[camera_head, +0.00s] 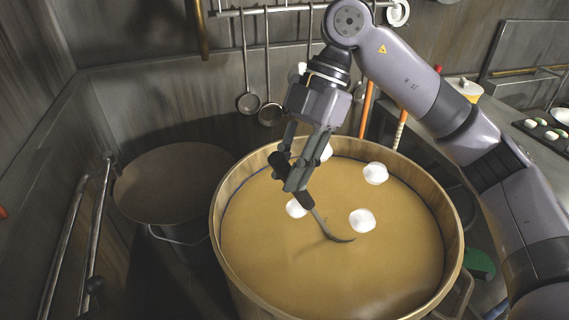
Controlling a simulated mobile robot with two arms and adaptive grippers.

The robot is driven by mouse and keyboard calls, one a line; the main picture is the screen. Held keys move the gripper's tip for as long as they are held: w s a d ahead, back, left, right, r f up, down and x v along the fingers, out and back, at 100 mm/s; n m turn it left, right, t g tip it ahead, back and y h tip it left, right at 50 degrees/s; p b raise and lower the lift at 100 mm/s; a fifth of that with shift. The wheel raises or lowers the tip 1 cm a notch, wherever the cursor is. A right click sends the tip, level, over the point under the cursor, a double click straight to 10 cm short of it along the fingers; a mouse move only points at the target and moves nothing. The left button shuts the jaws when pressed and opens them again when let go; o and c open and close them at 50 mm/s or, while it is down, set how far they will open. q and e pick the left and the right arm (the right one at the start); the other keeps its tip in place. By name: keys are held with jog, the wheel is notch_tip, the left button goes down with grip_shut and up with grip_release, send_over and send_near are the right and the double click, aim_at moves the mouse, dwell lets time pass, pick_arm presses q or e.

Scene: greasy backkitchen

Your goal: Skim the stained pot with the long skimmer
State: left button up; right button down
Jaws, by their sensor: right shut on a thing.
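The large stained pot (453,235) stands in the middle of the head view, full of tan-brown liquid. Several white foam lumps (362,221) float on the liquid, around and beside my gripper. My right gripper (296,178) is above the pot, shut on the dark handle of the skimmer (318,217). The skimmer slants down to the right, and its thin curved lower end is at the liquid surface near the middle of the pot. I cannot tell how much of it is under the liquid. No foam lump is visibly on it. My left gripper is not in view.
A dark bucket (165,232) stands left of the pot. Ladles (269,113) hang from a rail on the back wall. Metal rails (78,240) run along the left. A counter (515,125) with a tray of small items (540,130) is at the right.

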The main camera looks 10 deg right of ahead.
jog(key=shift+w+a+p, duration=1.95)
jog(key=shift+w+p, duration=0.3)
jog(key=shift+w, duration=1.15)
jog(key=shift+s+d+b, duration=0.2)
jog(key=shift+s+d, duration=0.25)
jog(key=shift+s, duration=0.25)
jog(key=shift+s+d+b, duration=0.2)
jog(key=shift+s+d, duration=0.2)
jog(key=shift+s, duration=0.35)
jog(key=shift+s+d+b, duration=0.2)
jog(key=shift+s+d, duration=0.25)
jog(key=shift+s, duration=0.25)
jog(key=shift+r, duration=0.1)
notch_tip(320, 180, up, 3)
jog(key=t+h+p, duration=0.1)
jog(key=h+p, duration=0.1)
jog(key=p, duration=0.1)
jog(key=shift+a+t+h, duration=0.15)
jog(key=shift+t+h, duration=0.15)
